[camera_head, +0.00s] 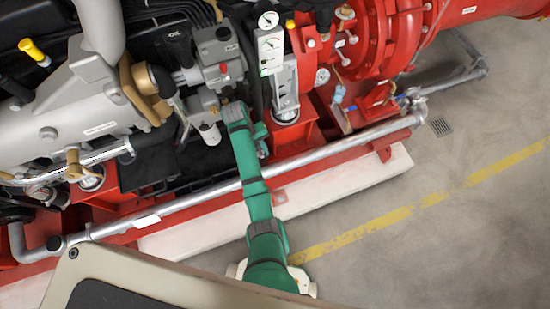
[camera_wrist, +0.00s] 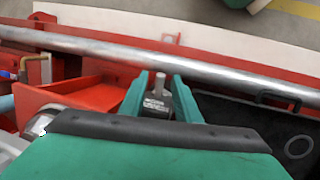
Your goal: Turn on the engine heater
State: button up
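My gripper (camera_wrist: 160,80) shows in the wrist view with its two green fingers apart. Between them is a small grey peg or lever (camera_wrist: 160,85) on a dark block with pale lettering (camera_wrist: 157,106); the lettering is too small to read. I cannot tell whether the fingers touch the lever. In the head view my gripper (camera_head: 262,146) is low beside the engine (camera_head: 60,120), below the grey boxes, and its fingertips are partly hidden. No part is clearly labelled as the engine heater; the lever may be its switch, but I cannot tell.
A long grey pipe (camera_head: 330,146) runs in front of the engine and under my arm. Red frame plates (camera_wrist: 85,96) stand beside my gripper. A gauge panel (camera_head: 271,52) and red pump (camera_head: 385,35) are further right. Open floor (camera_head: 460,235) lies at the right.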

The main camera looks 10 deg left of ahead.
jog(key=shift+s+d+f+t+y, duration=0.2)
jog(key=shift+s+f+t+y, duration=0.1)
jog(key=shift+t+y, duration=0.25)
jog(key=shift+s+d+f+t+y, duration=0.15)
jog(key=shift+f+t+y, duration=0.2)
jog(key=shift+t, duration=0.3)
jog(key=s+r+t+y, duration=0.25)
jog(key=s+r, duration=0.25)
jog(key=r, duration=0.4)
jog(key=shift+s+d+f+m+t, duration=0.7)
jog(key=shift+s+d+m+t, duration=0.9)
jog(key=shift+s, duration=1.5)
jog(key=s+d+r+m+t, duration=0.3)
jog(key=s+d+r+t, duration=0.3)
jog(key=s+d+r, duration=0.3)
jog(key=s+r, duration=0.3)
jog(key=shift+s+d, duration=0.15)
jog(key=shift+s, duration=0.2)
